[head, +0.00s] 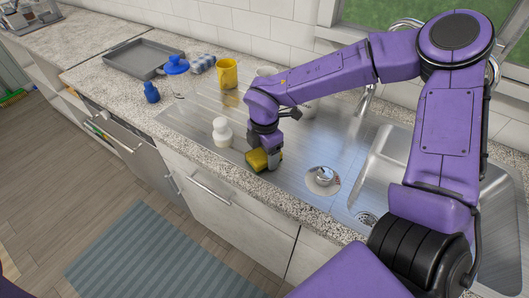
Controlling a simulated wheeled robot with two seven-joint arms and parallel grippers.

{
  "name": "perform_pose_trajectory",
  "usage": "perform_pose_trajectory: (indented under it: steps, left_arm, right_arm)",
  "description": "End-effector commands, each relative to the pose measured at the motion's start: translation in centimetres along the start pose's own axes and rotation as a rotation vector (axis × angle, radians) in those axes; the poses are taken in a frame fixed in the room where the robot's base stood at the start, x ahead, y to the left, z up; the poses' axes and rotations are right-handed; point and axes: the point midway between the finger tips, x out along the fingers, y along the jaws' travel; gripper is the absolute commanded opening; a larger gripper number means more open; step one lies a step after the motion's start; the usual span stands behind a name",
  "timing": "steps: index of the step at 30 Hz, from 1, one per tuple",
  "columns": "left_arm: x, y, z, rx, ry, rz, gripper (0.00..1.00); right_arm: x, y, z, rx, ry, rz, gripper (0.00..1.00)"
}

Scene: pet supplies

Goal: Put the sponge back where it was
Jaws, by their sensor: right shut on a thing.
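A yellow sponge (257,161) with a darker part is at the front edge of the metal drainboard (185,108), left of the sink. My right gripper (265,153) is above it, pointing down, and is shut on it. The gripper hides part of the sponge, and I cannot tell whether the sponge touches the surface. My left gripper is not in view.
A yellow cup (228,73), blue-topped items (176,65) and a grey tray (143,58) are farther back.

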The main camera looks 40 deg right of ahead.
Motion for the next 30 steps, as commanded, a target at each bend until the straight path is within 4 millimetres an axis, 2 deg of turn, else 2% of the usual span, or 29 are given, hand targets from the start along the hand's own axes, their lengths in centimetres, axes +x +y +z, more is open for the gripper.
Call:
perform_pose_trajectory:
  steps: [2, 3, 5, 13, 15, 17, 24, 30]
  left_arm:
    - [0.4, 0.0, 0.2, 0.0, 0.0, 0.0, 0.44]
    - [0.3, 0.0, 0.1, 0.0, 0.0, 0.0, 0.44]
    - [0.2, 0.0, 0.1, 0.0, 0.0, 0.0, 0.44]
    - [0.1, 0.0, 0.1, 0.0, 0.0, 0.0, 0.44]
    - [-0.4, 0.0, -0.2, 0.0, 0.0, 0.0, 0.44]
    - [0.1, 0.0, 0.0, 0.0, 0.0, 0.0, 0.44]
    - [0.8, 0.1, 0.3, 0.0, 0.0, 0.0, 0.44]
    - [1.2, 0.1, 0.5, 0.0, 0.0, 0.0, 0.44]
  right_arm:
    - [0.5, 0.0, 0.0, 0.0, 0.001, 0.0, 0.39]
    - [0.3, 0.0, 0.0, 0.0, 0.001, 0.0, 0.77]
    - [0.3, 0.0, 0.0, 0.0, 0.0, 0.0, 0.93]
    - [0.1, 0.0, 0.0, 0.0, 0.0, 0.0, 0.93]
    - [-0.5, 0.0, 0.0, 0.0, 0.0, 0.0, 0.93]
    - [-1.0, 0.1, 0.0, 0.001, 0.0, 0.004, 0.93]
    - [-7.1, 0.1, 0.0, 0.001, 0.0, 0.008, 0.93]
    - [-11.0, 0.1, 0.0, 0.001, -0.001, 0.003, 0.93]
